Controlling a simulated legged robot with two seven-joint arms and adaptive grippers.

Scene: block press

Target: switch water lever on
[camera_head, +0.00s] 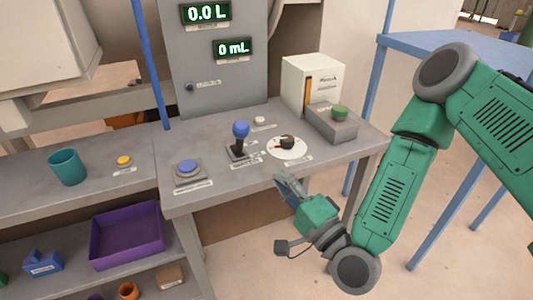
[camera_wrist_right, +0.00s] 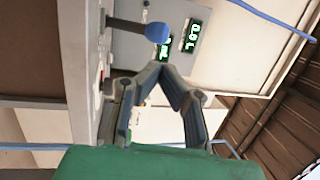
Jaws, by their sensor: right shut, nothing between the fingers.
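A lever with a blue ball knob (camera_head: 240,130) stands roughly upright on a black base on the grey table (camera_head: 205,198). Its label is too small to read. In the right wrist view the blue knob (camera_wrist_right: 157,32) shows on its dark stem, just beyond the fingertips. My right gripper (camera_head: 281,180) is at the table's front edge, in front of and to the right of the lever, apart from it. Its fingertips (camera_wrist_right: 160,66) meet with nothing between them. My left gripper is not in view.
A round white dial (camera_head: 287,148) with a black and red knob lies right of the lever. A blue button (camera_head: 188,167) is to its left, a white button (camera_head: 260,121) behind. A green button (camera_head: 340,112) sits on a grey box at right. Displays (camera_head: 206,13) read 0.0 L and 0 mL.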

